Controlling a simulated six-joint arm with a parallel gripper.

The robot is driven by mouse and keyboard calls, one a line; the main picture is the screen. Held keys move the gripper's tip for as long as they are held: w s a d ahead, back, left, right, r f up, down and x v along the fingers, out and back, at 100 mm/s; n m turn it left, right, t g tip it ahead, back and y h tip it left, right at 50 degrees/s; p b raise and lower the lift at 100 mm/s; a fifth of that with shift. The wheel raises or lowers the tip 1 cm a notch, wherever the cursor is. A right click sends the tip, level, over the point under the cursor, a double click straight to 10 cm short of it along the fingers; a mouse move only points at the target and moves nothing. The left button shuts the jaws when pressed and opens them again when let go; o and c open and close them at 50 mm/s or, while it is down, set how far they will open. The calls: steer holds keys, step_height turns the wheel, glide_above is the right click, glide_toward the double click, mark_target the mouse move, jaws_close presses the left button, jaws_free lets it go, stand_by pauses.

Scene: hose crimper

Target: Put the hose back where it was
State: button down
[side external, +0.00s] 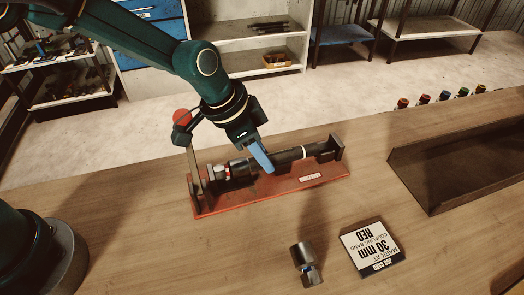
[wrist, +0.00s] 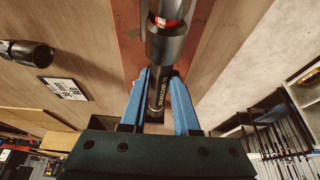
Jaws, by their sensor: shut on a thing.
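The black hose (side external: 290,157) lies lengthwise along a red fixture base (side external: 275,189), between its upright end pieces. It has a pale band towards its right end. A silver fitting (side external: 217,173) with a red band is at its left end; this also shows in the wrist view (wrist: 168,24). My gripper (side external: 262,160) reaches down from above with blue fingers and is shut around the hose near its middle. In the wrist view the hose (wrist: 157,95) runs between the fingers. I cannot tell whether the hose rests on the fixture or is slightly raised.
A loose metal fitting (side external: 306,262) and a job card (side external: 373,248) reading 30 mm and RED lie in front of the fixture. A dark tray (side external: 465,165) is at right. Several colour-topped items (side external: 444,96) stand along the back edge. The wooden bench between is clear.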

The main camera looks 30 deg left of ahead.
mark_target(278, 157)
steer(key=shift+r, duration=0.15)
steer(key=shift+r, duration=3.35)
steer(key=shift+w+d+r, duration=0.2)
steer(key=shift+w+d, duration=0.2)
steer(key=shift+d, duration=0.2)
steer(key=shift+w+d+r, duration=0.2)
steer(key=shift+w+d, duration=0.2)
steer(key=shift+d, duration=0.2)
steer(key=s+d+r, duration=0.5)
steer(key=s+d, duration=0.1)
steer(key=s, duration=0.3)
steer(key=shift+f, duration=7.2)
steer(key=shift+f, duration=0.4)
